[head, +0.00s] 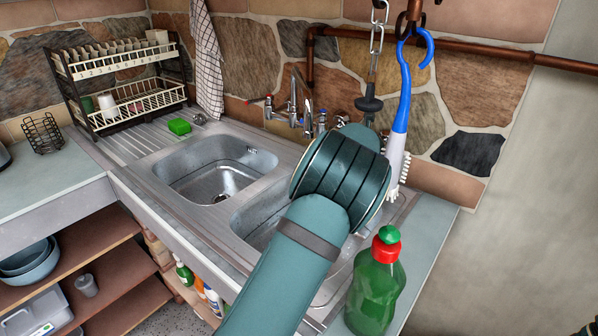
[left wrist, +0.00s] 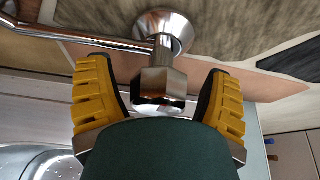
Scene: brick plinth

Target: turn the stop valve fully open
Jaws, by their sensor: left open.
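The left wrist view shows a chrome, faceted fitting (left wrist: 160,85), apparently the stop valve, below a round chrome wall flange (left wrist: 168,28). A chrome pipe (left wrist: 85,38) runs left from it. My left gripper (left wrist: 160,90) is open, with one yellow finger on each side of the fitting. In the head view my arm covers the gripper and most of the tap area. The chrome mixer tap (head: 295,108) shows left of the arm. My right gripper is not in view.
A green bottle (head: 375,285) stands at the front right. The left sink basin (head: 190,180) is empty. A dish rack (head: 125,85) stands at the far left.

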